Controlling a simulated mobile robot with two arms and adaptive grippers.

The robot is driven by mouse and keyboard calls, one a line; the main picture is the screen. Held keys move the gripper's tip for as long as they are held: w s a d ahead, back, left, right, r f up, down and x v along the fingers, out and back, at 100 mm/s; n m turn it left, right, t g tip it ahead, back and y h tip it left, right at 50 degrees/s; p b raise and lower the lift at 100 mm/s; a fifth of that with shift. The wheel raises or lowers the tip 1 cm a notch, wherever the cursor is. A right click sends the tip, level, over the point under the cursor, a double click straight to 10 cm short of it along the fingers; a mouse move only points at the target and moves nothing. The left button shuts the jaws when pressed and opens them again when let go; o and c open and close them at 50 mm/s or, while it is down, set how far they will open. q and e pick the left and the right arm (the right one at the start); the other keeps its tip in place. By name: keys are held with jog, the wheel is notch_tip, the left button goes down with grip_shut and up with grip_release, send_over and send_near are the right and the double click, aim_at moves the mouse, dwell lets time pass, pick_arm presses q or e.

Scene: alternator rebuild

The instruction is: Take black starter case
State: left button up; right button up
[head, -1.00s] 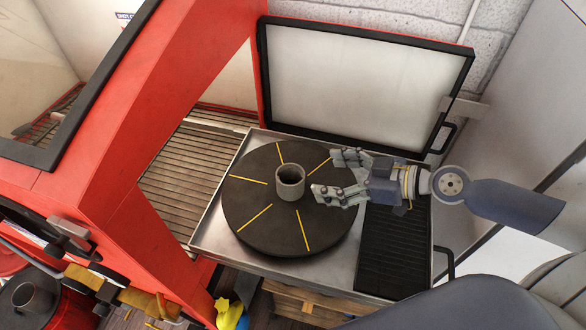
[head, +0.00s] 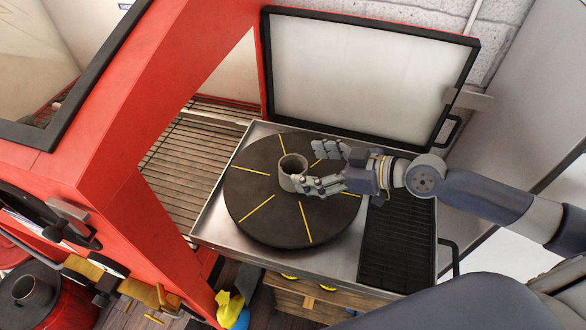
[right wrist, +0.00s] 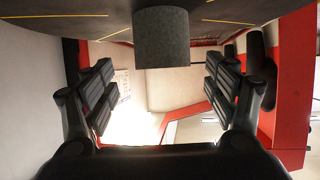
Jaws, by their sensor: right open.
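The starter case looks like a dark grey hollow cylinder (head: 291,178), standing upright near the middle of a round black turntable (head: 262,225) with yellow lines. My right gripper (head: 311,168) is open, level above the turntable on the right of the cylinder. Its lower finger in the head view reaches close to the cylinder's right side; I cannot tell whether they touch. In the right wrist view, which looks upside down, the cylinder (right wrist: 161,40) appears centred ahead between the two spread fingers (right wrist: 165,95). My left gripper is not in view.
The turntable sits on a metal tray (head: 222,232) with a black grate (head: 398,250). A red cabinet (head: 130,200) stands left, its white-panelled door (head: 370,75) open behind. Another dark cylinder (head: 32,291) is at lower left.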

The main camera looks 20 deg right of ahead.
aim_at(283, 163)
jog(key=shift+w+a+f+p, duration=0.1)
jog(key=shift+w+a+p, duration=0.15)
jog(key=shift+a+p, duration=0.1)
jog(key=p+x, duration=0.1)
jog(key=x, duration=0.2)
jog(key=shift+a+f, duration=0.25)
jog(key=shift+f, duration=0.05)
jog(key=shift+w+a+f, duration=0.2)
jog(key=shift+w, duration=0.1)
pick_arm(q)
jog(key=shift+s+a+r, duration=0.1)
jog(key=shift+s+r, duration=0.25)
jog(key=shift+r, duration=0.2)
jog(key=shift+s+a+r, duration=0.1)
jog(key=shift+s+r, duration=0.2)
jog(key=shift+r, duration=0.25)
pick_arm(e)
jog(key=shift+c, duration=0.9)
jog(key=c, duration=1.4)
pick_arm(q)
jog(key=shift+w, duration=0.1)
pick_arm(e)
jog(key=shift+r, duration=0.1)
jog(key=shift+c, duration=1)
jog(key=shift+r, duration=0.2)
